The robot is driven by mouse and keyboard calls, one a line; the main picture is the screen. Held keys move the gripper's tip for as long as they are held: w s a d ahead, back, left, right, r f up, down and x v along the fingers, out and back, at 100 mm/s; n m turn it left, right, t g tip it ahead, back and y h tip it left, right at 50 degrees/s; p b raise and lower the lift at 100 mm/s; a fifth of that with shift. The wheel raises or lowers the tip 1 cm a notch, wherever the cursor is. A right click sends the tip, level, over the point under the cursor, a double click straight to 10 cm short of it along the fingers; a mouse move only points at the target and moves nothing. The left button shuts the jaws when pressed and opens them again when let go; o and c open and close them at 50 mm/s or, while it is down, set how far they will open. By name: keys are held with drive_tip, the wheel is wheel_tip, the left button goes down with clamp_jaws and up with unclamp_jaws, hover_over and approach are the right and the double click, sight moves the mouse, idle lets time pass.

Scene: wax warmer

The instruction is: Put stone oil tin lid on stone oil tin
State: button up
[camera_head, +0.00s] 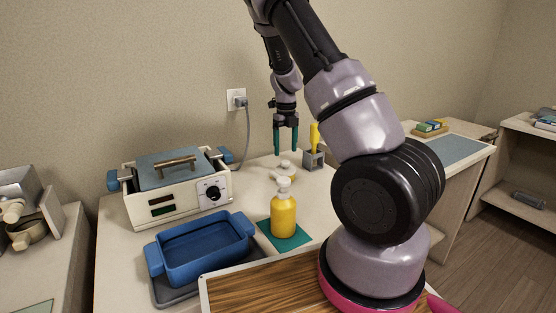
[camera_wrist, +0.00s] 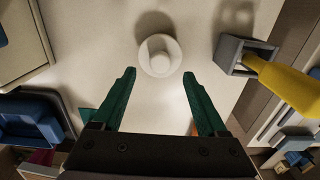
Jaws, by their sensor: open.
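A pale round lid-like piece with a central knob (camera_head: 284,168) is on the light worktop behind the yellow bottle. In the wrist view the same pale knobbed piece (camera_wrist: 160,56) lies just beyond my fingertips, roughly centred between them. I cannot tell whether it lies flat on the worktop or on something low. My gripper (camera_head: 286,152) points down above it, open and empty, with green fingers apart. A yellow bottle-shaped container with a pale top (camera_head: 284,214) stands upright on a green mat nearer the camera. Which of these is the stone oil tin is not clear.
A grey holder (camera_head: 314,160) with a yellow-handled tool (camera_head: 315,134) stands close on the right. A cream warmer with a blue-grey lid (camera_head: 170,170) is at left. A blue tray (camera_head: 205,249) and wooden board (camera_head: 260,289) are in front.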

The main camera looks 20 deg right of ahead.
drive_tip(key=shift+r, duration=1.4)
drive_tip(key=s+a+r+n+t+y, duration=0.1)
drive_tip(key=s+r+n, duration=0.3)
drive_tip(key=r, duration=0.5)
drive_tip(key=s+a+r+n+t+y, duration=0.1)
drive_tip(key=s+r+n, duration=0.2)
drive_tip(key=r, duration=0.5)
drive_tip(key=s+a+r+n+t, duration=0.2)
drive_tip(key=s+a+r+n, duration=0.1)
drive_tip(key=s+n, duration=0.8)
drive_tip(key=s+a+r+n+t, duration=0.3)
drive_tip(key=s+r+n, duration=0.3)
drive_tip(key=s+n, duration=0.5)
drive_tip(key=shift+a+r+n, duration=0.25)
drive_tip(key=shift+a+n, duration=0.15)
drive_tip(key=shift+a, duration=0.2)
